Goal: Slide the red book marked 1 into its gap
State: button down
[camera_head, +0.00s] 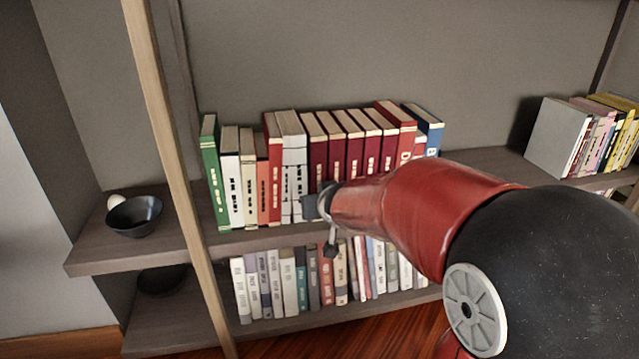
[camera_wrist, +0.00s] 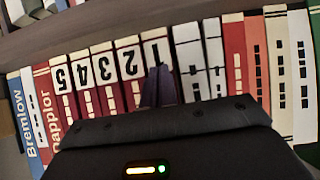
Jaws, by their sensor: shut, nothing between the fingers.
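The red book marked 1 (camera_wrist: 152,37) stands upright in the row, between the red book marked 2 (camera_wrist: 128,58) and a white book (camera_wrist: 190,55). In the head view the red book (camera_head: 317,150) looks about level with its neighbours; I cannot tell whether it is fully flush. My gripper (camera_wrist: 160,75) is shut and empty, its fingers pointing at this book's spine and covering part of it. Whether they touch it is unclear. In the head view my gripper (camera_head: 312,207) is at the shelf front, partly hidden by my arm.
Several matching dark red books (camera_head: 355,140) stand to the right, then a taller red one (camera_head: 398,120) and a blue one (camera_head: 430,125). A green book (camera_head: 212,165) ends the row at left. A black bowl (camera_head: 134,215) stands beyond the wooden upright (camera_head: 170,150). More books (camera_head: 290,280) fill the lower shelf.

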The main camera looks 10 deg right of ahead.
jog(key=shift+s, duration=1.9)
jog(key=s+r+g+p, duration=0.2)
jog(key=s+r+p, duration=0.4)
jog(key=s, duration=0.6)
jog(key=s+r+g+p, duration=0.3)
jog(key=s+r+p, duration=0.4)
jog(key=s, duration=0.6)
jog(key=shift+r, duration=0.5)
jog(key=shift+s, duration=0.1)
